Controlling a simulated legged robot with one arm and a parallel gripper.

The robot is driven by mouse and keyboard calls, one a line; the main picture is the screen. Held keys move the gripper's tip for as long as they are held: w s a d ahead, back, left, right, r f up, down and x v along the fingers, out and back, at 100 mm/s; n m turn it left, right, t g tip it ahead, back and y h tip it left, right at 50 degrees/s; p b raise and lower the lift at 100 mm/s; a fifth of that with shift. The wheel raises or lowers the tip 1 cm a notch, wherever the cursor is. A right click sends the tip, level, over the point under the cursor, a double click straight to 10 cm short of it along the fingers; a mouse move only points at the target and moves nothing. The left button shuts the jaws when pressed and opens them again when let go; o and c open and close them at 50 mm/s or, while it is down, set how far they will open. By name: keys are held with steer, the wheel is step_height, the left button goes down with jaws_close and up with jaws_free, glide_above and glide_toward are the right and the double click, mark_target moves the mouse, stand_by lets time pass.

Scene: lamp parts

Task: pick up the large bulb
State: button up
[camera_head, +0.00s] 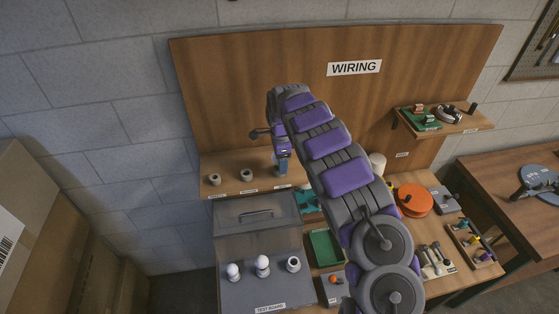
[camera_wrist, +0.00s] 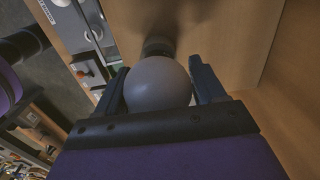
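The large bulb (camera_wrist: 158,84) is a round, pale globe in the wrist view. Its narrower dark end (camera_wrist: 158,46) points away from the camera, toward the wooden shelf. My gripper (camera_wrist: 160,65) has one dark finger on each side of the globe, very close to it. I cannot tell whether both fingers press on it. In the head view my gripper (camera_head: 282,168) points down over the back shelf, at the right of a row of small round holders. The bulb cannot be made out there, hidden by the gripper and arm.
Small holders (camera_head: 246,175) stand on the back shelf (camera_head: 225,187), close to the upright wiring board (camera_head: 225,100). Below are a clear-lidded box (camera_head: 258,214), a test board with white bulbs (camera_head: 262,262), a green tray (camera_head: 324,246) and an orange reel (camera_head: 415,198).

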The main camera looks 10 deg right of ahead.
steer(key=c, duration=0.5)
steer(key=shift+r, duration=0.1)
